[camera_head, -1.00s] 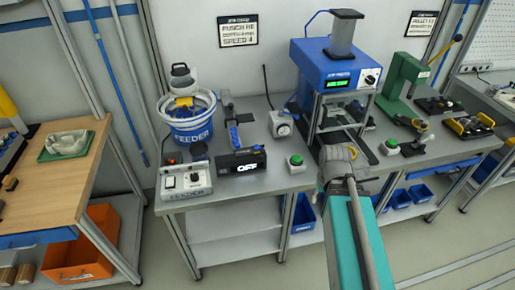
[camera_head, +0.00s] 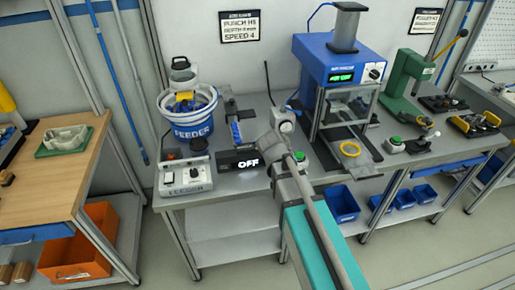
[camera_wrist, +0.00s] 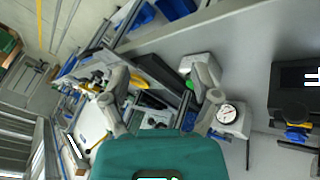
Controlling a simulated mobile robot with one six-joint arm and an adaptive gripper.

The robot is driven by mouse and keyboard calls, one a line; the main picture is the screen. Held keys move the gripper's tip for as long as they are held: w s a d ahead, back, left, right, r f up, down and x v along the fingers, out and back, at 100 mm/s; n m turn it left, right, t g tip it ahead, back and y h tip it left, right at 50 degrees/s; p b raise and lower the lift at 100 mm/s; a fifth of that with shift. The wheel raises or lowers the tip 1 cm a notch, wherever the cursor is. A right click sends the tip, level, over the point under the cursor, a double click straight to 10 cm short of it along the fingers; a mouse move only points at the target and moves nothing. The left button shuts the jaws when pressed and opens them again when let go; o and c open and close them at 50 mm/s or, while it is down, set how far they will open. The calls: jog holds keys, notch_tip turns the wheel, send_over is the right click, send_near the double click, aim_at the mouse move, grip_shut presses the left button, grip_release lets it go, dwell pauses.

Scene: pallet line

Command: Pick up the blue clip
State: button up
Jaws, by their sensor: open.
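Small blue clip-like pieces (camera_head: 236,132) sit in a row on the track beside the feeder; I cannot make out single clips clearly. They also show in the wrist view as a blue piece (camera_wrist: 297,132) at the right edge, by the dark display. More blue pieces (camera_head: 203,96) lie in the feeder bowl. My gripper (camera_head: 277,132) is above the bench, right of the track and the display, in front of the dial. In the wrist view my gripper (camera_wrist: 160,72) has its fingers apart with nothing held between them.
The feeder bowl (camera_head: 193,125) and control box (camera_head: 184,178) stand left of the track. A green button (camera_head: 299,159), a blue press (camera_head: 340,62) and a yellow ring (camera_head: 350,149) are to the right.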

jog(key=w+a+r+m+t+h+b, duration=0.1)
jog(key=w+a+t, duration=0.15)
jog(key=a, duration=0.35)
jog(key=w+a+m+t+h+b, duration=0.2)
jog(key=w+a, duration=0.1)
jog(key=a, duration=0.4)
jog(key=m+t+b, duration=0.1)
jog(key=t, duration=0.2)
send_near(257, 143)
jog(key=v, duration=0.3)
jog(key=shift+a+h, duration=0.25)
jog(key=shift+h, duration=0.05)
jog(key=shift+f, duration=0.1)
jog(key=b+x, duration=0.3)
jog(key=x, duration=0.5)
jog(key=shift+f, duration=0.1)
jog(key=shift+w+d+b, duration=0.2)
jog(key=shift+b, duration=0.1)
jog(key=shift+d+f, duration=0.1)
jog(key=shift+b+x, duration=0.9)
jog(key=shift+x, duration=1.65)
jog(key=shift+w, duration=0.1)
